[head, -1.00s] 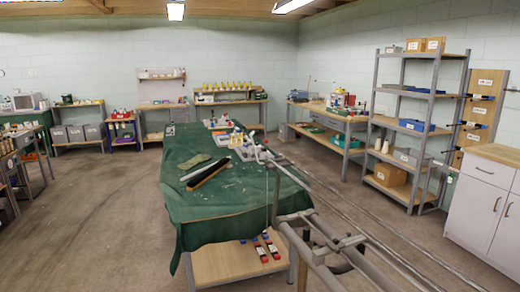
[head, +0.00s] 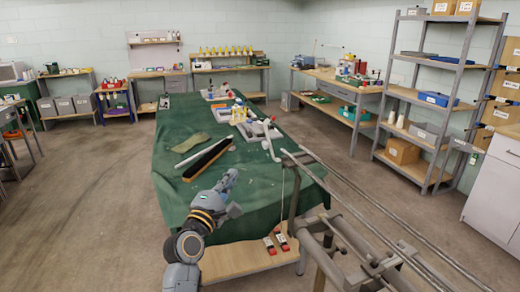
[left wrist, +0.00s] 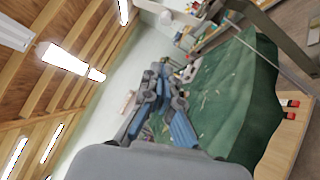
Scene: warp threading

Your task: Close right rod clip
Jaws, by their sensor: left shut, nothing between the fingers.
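Long metal rods (head: 372,225) run from the far end of a grey pipe frame (head: 340,262) toward the lower right in the head view. Joint fittings (head: 384,264) show on the frame, but I cannot tell which one is the right rod clip or whether it is open. My left gripper (head: 232,197) is shut and empty, above the near part of the green cloth, left of the frame and apart from it. Its fingers also show in the left wrist view (left wrist: 158,92). My right gripper is not in view.
A table with a green cloth (head: 172,190) holds a dark long bar (head: 207,159), a pale bar (head: 190,155) and small items. Red-tipped pieces (head: 269,245) lie on its wooden lower shelf (head: 235,261). Grey shelving (head: 437,125) stands right; the floor at left is clear.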

